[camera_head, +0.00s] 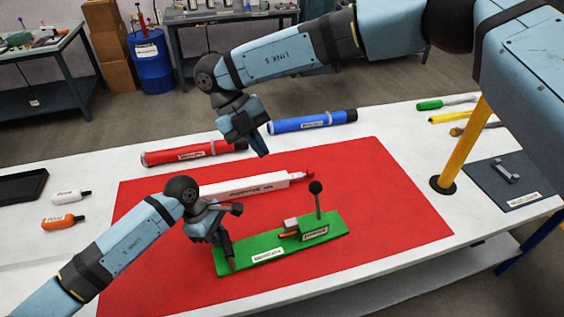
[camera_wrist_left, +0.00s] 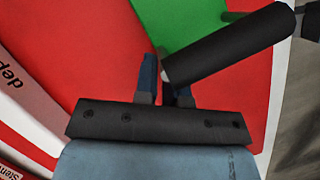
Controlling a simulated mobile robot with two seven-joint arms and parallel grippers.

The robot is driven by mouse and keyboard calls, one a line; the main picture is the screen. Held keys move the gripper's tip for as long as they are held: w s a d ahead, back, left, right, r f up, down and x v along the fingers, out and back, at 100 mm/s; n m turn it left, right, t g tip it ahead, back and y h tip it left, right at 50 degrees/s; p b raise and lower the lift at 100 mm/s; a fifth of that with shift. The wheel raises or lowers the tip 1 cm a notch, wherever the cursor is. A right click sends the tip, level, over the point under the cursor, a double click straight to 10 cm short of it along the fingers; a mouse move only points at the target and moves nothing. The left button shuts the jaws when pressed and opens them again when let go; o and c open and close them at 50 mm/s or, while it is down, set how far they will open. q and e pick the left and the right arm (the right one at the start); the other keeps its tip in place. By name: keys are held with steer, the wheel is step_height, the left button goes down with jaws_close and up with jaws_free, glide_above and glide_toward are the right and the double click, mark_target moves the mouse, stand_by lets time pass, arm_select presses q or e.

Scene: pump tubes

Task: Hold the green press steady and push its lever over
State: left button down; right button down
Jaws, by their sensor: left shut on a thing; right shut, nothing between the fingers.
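The green press (camera_head: 340,242) lies on the red mat, a flat green plate with a green block near its right end. Its lever (camera_head: 318,205), a thin rod with a black ball on top, stands about upright at that block. My left gripper (camera_head: 230,264) is shut on the left end of the plate; in the left wrist view the green plate (camera_wrist_left: 180,22) shows beyond its fingers (camera_wrist_left: 165,88). The exact grip is partly hidden. My right gripper (camera_head: 262,150) is shut and empty, pointing down, apart from the press and up to the left of the lever.
A long white box (camera_head: 245,187) with a red end lies behind the press. Red (camera_head: 190,153) and blue (camera_head: 310,122) tubes lie at the mat's back edge. A yellow post (camera_head: 465,140) stands at the right. The red mat (camera_head: 400,210) is clear right of the press.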

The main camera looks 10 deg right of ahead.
steer(key=s+d+f, duration=0.3)
steer(key=d+f, duration=0.5)
steer(key=shift+s+f, duration=0.15)
steer(key=shift+d, duration=0.1)
